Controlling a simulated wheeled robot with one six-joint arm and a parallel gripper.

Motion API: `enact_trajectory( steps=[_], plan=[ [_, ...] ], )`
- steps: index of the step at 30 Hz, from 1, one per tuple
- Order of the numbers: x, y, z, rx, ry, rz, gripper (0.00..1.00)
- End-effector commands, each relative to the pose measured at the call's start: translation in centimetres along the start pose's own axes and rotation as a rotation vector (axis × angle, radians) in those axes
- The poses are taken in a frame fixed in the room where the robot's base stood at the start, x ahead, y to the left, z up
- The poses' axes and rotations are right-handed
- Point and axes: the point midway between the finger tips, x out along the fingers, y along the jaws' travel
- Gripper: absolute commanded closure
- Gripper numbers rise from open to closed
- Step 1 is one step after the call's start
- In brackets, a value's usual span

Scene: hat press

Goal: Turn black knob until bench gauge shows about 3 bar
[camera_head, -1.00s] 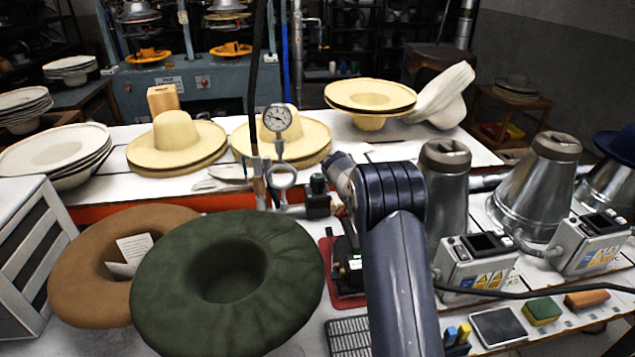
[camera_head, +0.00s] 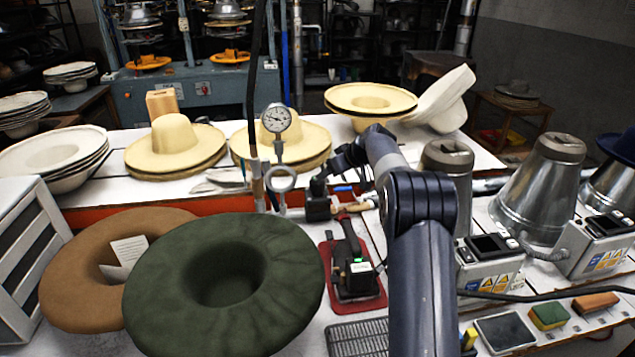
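The bench gauge (camera_head: 276,118) is a round white dial on a stand with a metal ring below it. Its needle shows, but the scale is too small to read a value. The black knob (camera_head: 318,186) tops a dark valve body (camera_head: 317,208) on the bench, right of the gauge stand. My gripper (camera_head: 335,168) is dark and sits just above and right of the knob, at the knob's upper side. Dark gripper and dark knob overlap in this view, so I cannot tell whether they touch or how far the fingers are apart.
A green felt hat (camera_head: 225,285) and a brown one (camera_head: 90,270) fill the front left. A red tray (camera_head: 372,298) with a black tool lies below the valve. Cream hats (camera_head: 175,150) stand behind. Metal cones (camera_head: 540,190) and control boxes (camera_head: 600,245) stand right.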

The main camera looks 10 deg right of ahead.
Motion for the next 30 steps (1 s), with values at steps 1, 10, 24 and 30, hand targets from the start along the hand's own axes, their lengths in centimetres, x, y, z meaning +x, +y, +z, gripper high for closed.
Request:
enact_trajectory(
  steps=[1,10,24,30],
  plan=[
    [0.6,-0.1,0.0,0.000,-0.002,-0.002,0.32],
    [5.5,-0.1,-0.1,-0.002,-0.004,-0.001,0.32],
    [9.9,-0.1,0.0,-0.003,-0.003,0.001,0.32],
    [10.1,-0.1,0.1,-0.002,-0.003,0.001,0.32]
  ],
)
